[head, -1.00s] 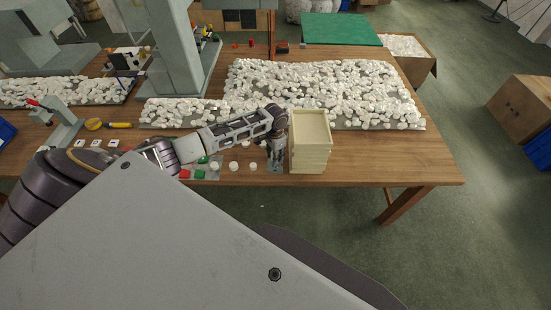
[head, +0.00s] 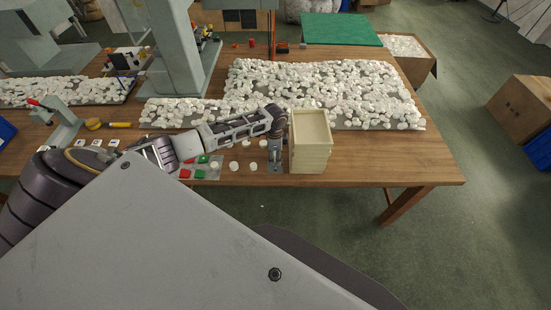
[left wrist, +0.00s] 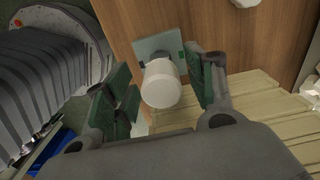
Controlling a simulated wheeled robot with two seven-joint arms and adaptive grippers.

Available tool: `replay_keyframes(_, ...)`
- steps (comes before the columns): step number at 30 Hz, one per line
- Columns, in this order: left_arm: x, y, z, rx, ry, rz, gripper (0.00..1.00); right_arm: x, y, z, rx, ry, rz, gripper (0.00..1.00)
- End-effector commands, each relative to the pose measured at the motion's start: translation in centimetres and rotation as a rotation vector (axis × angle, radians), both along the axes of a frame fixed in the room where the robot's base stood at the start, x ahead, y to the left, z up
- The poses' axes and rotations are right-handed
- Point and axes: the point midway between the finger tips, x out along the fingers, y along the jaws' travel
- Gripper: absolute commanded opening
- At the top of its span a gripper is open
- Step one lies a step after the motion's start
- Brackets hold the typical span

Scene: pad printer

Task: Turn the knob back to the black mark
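A white, round knob (left wrist: 161,84) stands on a small grey-green plate (left wrist: 150,46) in the left wrist view. My left gripper (left wrist: 164,92) is open, with one green-padded finger on each side of the knob. Narrow gaps seem to show between the pads and the knob. In the head view my left gripper (head: 275,155) points down at the table's front, just left of a pale wooden box, and hides the knob. I cannot make out a black mark in either view. My right gripper is not in view.
The pale wooden box (head: 311,142) stands close beside my left gripper. White round buttons (head: 233,166) and a panel with red and green buttons (head: 200,174) lie to the left. Many white pieces (head: 320,90) cover the mat behind. The table's right end is clear.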

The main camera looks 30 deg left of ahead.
Motion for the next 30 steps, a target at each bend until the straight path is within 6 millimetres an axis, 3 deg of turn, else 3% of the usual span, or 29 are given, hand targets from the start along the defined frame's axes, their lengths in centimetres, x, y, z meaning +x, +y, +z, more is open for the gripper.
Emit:
replay_keyframes(14, 0.1, 0.0, 0.8, -0.001, -0.003, 0.002, 0.56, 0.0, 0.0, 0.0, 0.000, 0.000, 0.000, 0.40)
replay_keyframes(20, 0.1, 0.0, 2.8, -0.001, -0.004, 0.001, 0.56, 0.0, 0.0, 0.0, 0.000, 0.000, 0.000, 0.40)
replay_keyframes(30, 0.1, 0.0, 7.8, 0.000, -0.004, 0.000, 0.56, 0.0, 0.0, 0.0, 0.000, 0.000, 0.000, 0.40)
